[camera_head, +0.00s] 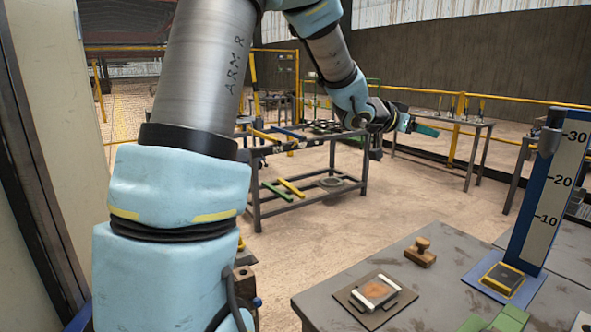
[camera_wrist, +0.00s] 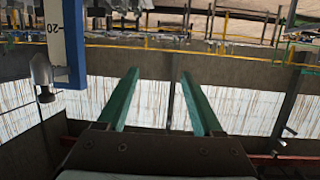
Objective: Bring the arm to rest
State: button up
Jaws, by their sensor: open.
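My gripper (camera_head: 422,128) is at the end of my raised arm, in the upper middle of the head view. It is held out in the air, pointing to the right, and looks to be above the floor between the rack and the far table. In the wrist view my gripper (camera_wrist: 160,95) shows two green fingers spread apart with nothing between them. The wrist picture is upside down, with the wall and the yellow railing behind the fingers.
A grey table (camera_head: 325,299) at the lower right bears a wooden stamp (camera_head: 421,252), an ink pad (camera_head: 375,292) and a tall blue height gauge (camera_head: 548,200). A dark metal rack (camera_head: 256,200) stands mid-scene. Open floor (camera_head: 400,205) lies between them.

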jog(key=a+f+n+t+y, duration=0.1)
jog(key=a+f+n+y, duration=0.3)
jog(key=a, duration=0.7)
jog(key=a+f+n+y, duration=0.2)
jog(key=a+f+y, duration=0.4)
jog(key=a, duration=0.6)
jog(key=s+a+f+n+g+y, duration=0.1)
jog(key=s+a+f+n+g, duration=0.1)
jog(key=s+a, duration=0.5)
jog(key=s+a+f+n+g+y, duration=0.1)
jog(key=s+a+f+n+g, duration=0.2)
jog(key=s+a+f, duration=0.4)
jog(key=s+g, duration=0.1)
jog(key=s, duration=0.3)
jog(key=shift+s+a+y, duration=0.3)
jog(key=shift+a, duration=0.1)
